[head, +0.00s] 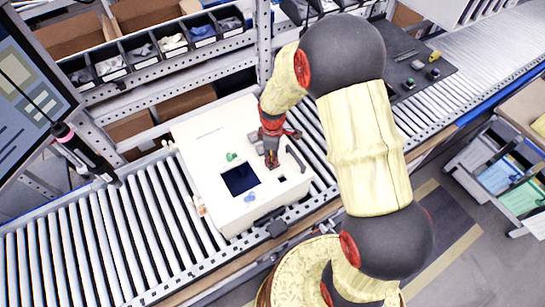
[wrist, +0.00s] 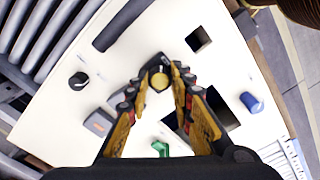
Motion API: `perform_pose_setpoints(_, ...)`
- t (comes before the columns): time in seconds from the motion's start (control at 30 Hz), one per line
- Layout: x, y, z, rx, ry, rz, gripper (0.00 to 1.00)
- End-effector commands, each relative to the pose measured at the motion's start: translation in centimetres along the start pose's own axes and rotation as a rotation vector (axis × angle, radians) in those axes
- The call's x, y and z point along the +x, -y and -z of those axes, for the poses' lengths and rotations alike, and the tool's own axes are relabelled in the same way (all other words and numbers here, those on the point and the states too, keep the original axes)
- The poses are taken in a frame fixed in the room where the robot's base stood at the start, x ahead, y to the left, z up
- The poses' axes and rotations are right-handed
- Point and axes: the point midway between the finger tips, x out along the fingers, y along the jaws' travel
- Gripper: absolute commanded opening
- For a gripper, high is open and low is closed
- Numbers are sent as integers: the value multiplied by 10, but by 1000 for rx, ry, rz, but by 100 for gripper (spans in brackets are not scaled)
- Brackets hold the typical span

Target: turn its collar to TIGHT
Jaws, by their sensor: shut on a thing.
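My gripper (wrist: 158,82) is shut on a dark round knob (wrist: 160,72) with a brass-coloured centre, one finger on each side of it. The knob stands on the white panel of a box (head: 190,140), seen from above in the wrist view. In the head view my gripper (head: 272,160) reaches down to this panel and hides the knob. A dark screwdriver-like tool (head: 90,156) with a pink ring (head: 62,131) is at the left, apart from my gripper. No collar marking or TIGHT label is readable.
Around the knob are a blue knob (wrist: 252,102), a green part (wrist: 160,149), a black dial (wrist: 78,79), a grey block (wrist: 98,122) and a long black handle (wrist: 123,22). The box sits on a roller conveyor (head: 100,235). Shelf bins (head: 110,66) stand behind.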

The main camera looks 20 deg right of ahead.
Motion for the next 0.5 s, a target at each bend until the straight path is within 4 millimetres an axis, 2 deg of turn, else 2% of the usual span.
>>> perform_pose_setpoints(0.27, 0, 0, 0, 53, 0, -1, 0)
perform_pose_setpoints(0.5, 0, 0, 0, 208, -1, -1, 0)
